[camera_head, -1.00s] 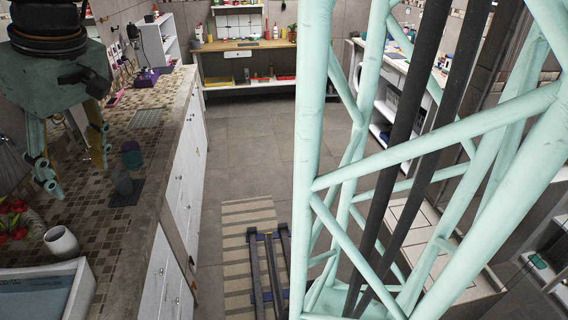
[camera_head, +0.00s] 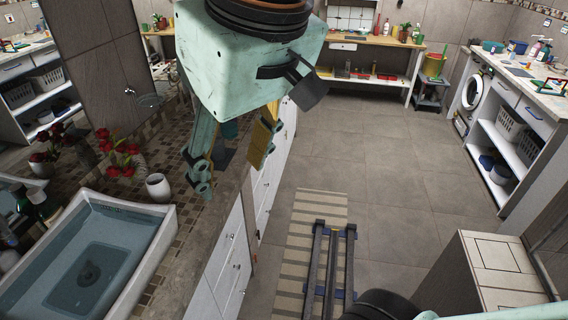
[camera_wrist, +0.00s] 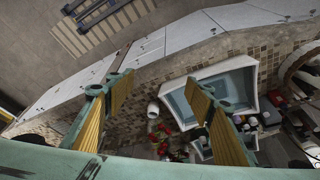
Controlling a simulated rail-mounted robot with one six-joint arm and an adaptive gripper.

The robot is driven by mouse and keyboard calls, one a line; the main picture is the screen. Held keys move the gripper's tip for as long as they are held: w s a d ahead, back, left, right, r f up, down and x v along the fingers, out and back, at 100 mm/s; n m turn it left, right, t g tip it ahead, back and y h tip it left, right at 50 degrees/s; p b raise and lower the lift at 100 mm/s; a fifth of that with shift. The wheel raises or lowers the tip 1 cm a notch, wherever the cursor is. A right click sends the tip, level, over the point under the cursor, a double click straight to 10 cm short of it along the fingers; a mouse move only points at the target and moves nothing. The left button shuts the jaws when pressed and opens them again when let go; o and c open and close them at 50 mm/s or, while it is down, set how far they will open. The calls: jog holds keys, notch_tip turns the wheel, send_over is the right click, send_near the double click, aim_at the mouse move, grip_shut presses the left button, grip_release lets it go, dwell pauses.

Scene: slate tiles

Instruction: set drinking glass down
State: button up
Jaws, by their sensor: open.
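My gripper (camera_head: 229,170) is open above the tiled counter, its fingers spread wide. In the wrist view my gripper (camera_wrist: 158,88) has nothing between its fingers. No clear drinking glass can be made out. A teal object (camera_head: 230,129) stands behind the fingers, mostly hidden by them, near a dark mat (camera_head: 222,157); I cannot tell whether it is the glass. A white cup-like vessel (camera_head: 158,187) stands upright on the counter, left of the fingers and beside the sink. It also shows in the wrist view (camera_wrist: 153,110), apart from the fingers.
A white-rimmed sink (camera_head: 165,222) fills the counter's near left. Red flowers (camera_head: 122,160) stand behind the white vessel. White cabinets (camera_head: 232,262) run below the counter edge. A workbench (camera_head: 372,47) stands at the back. The tiled floor at right is largely clear.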

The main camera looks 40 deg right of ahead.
jog(key=s, duration=0.1)
jog(key=s+f, duration=0.1)
jog(key=s, duration=0.3)
jog(key=shift+s+f, duration=0.25)
jog(key=shift+f, duration=0.1)
jog(key=shift+a, duration=0.1)
